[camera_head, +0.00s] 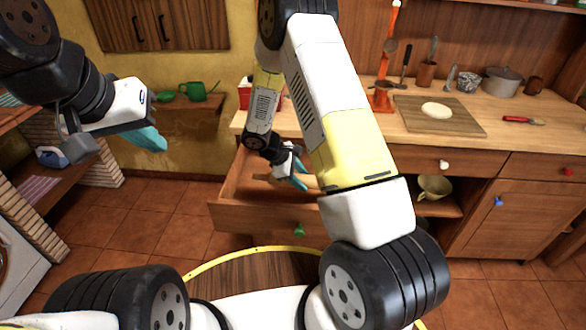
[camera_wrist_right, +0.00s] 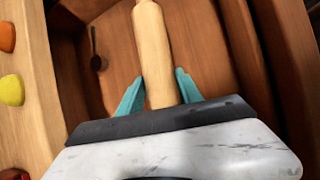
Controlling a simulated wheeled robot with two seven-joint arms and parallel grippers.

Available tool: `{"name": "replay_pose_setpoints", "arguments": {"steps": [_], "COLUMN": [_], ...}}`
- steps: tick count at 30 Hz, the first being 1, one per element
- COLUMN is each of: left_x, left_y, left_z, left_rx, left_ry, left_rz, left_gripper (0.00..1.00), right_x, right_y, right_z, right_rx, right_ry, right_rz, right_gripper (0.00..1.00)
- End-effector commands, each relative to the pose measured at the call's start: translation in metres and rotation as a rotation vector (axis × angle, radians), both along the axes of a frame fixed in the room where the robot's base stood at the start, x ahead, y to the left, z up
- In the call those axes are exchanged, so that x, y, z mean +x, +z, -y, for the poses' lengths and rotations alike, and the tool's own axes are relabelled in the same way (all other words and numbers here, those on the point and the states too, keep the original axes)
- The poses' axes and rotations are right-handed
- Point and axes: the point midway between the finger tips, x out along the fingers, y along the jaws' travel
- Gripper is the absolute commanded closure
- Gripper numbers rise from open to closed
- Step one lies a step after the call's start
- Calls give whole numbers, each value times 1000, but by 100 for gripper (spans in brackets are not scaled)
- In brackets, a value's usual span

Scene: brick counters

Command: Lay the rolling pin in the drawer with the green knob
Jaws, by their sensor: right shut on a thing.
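The drawer (camera_head: 250,219) with the green knob (camera_head: 300,230) is pulled open below the counter. My right gripper (camera_head: 299,180) is inside or just over this drawer, its teal fingers pointing down into it. In the right wrist view my right gripper (camera_wrist_right: 160,88) is shut on the pale wooden rolling pin (camera_wrist_right: 153,45), one finger on each side. The pin is over the drawer floor; I cannot tell whether it touches it. My arm hides part of the drawer in the head view. My left gripper (camera_head: 150,140) is empty, away at the left; its finger gap is unclear.
A dark spoon (camera_wrist_right: 97,60) lies in the drawer beside the pin. Orange (camera_wrist_right: 6,38) and yellow (camera_wrist_right: 11,90) knobs show at the left of the wrist view. A cutting board (camera_head: 440,115) and pots stand on the counter. A yellow-green cup (camera_head: 434,187) is on the shelf below.

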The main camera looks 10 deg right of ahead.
Motion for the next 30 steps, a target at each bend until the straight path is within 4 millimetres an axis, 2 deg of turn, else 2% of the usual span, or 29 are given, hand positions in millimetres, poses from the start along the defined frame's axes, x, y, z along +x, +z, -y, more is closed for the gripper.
{"name": "replay_pose_setpoints", "arguments": {"steps": [3, 11, 16, 27, 28, 30], "left_x": [0, 0, 0, 0, 0, 0], "left_y": [0, 0, 0, 0, 0, 0], "left_z": [0, 0, 0, 0, 0, 0], "left_rx": [0, 0, 0, 0, 0, 0], "left_ry": [0, 0, 0, 0, 0, 0], "left_rz": [0, 0, 0, 0, 0, 0], "left_gripper": [100, 100, 100, 100, 100, 100], "right_x": [0, 0, 0, 0, 0, 0], "right_y": [-21, -42, -66, -71, -71, -71], "right_z": [0, 0, 0, 0, 0, 0], "right_rx": [-2, 0, -1, 0, 1, 1], "right_ry": [1, 1, 0, 0, 0, 0], "right_rz": [-2, -1, -2, 1, 0, 0], "right_gripper": [100, 100, 100, 100, 52, 49]}}
